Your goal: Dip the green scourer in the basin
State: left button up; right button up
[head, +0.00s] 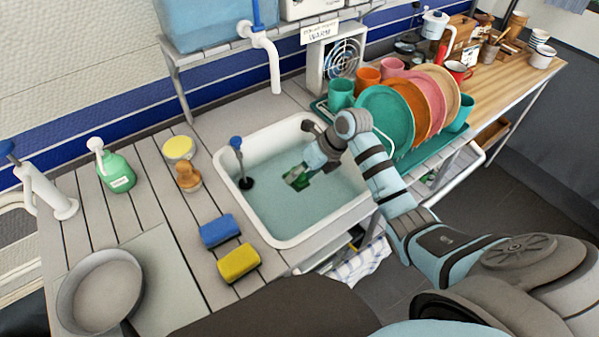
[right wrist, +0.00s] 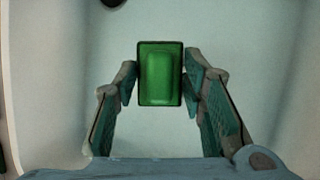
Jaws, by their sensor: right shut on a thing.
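The white basin (head: 232,196) is set in the counter and holds bluish water. My right gripper (head: 296,178) reaches down into the basin from the right. It is shut on the green scourer (head: 300,184), which is at or in the water; how deep it sits I cannot tell. In the right wrist view the green scourer (right wrist: 160,74) is between the two fingertips of my right gripper (right wrist: 160,82), with a finger on each side. My left gripper is not in view.
A blue sponge (head: 217,231) and a yellow sponge (head: 238,263) lie left of the basin. A blue-topped plug (head: 240,165) stands inside the basin's left part. A white tap (head: 262,42) hangs above its back. A rack of coloured plates (head: 386,118) stands to the right.

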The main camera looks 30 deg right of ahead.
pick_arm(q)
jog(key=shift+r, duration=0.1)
pick_arm(e)
jog(key=shift+r, duration=0.1)
pick_arm(q)
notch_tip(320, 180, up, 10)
jog(key=p, duration=0.9)
jog(key=shift+p, duration=0.4)
pick_arm(e)
notch_tip(320, 180, up, 11)
dwell(1.0)
pick_arm(q)
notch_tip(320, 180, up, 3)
jog(key=p, duration=0.3)
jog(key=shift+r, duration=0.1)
pick_arm(e)
notch_tip(320, 180, up, 4)
jog(key=shift+r, duration=0.1)
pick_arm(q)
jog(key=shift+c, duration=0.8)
